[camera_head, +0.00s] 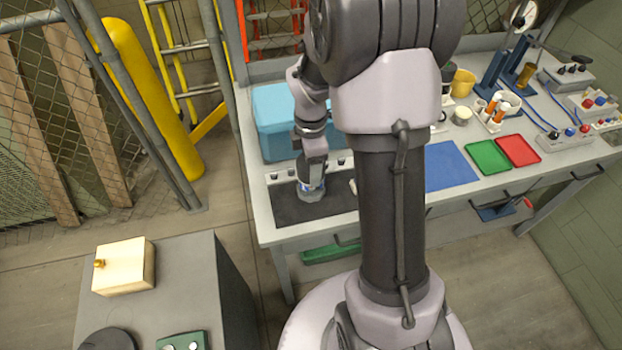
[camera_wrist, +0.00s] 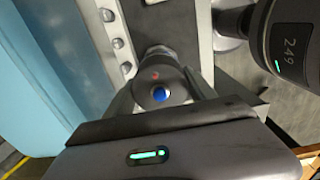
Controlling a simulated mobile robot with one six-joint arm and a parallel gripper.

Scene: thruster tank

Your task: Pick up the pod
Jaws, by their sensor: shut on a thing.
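The pod shows in the wrist view as a dark grey rounded body (camera_wrist: 163,76) with a blue disc and a small red mark on the side facing the camera. My gripper (camera_wrist: 160,98) is shut on it, with the pod between the fingers. In the head view my gripper (camera_head: 312,186) points down over the dark mat (camera_head: 338,204) at the left end of the bench, and the grey pod (camera_head: 310,196) shows at its tips. I cannot tell whether the pod still touches the mat. My arm hides part of the bench.
A light blue box (camera_head: 272,120) stands just behind the mat, close to my gripper. A row of small knobs (camera_head: 290,172) lies between them. A blue mat (camera_head: 448,166), green tray (camera_head: 487,157) and red tray (camera_head: 518,150) lie to the right. A grey cabinet (camera_head: 180,270) stands front left.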

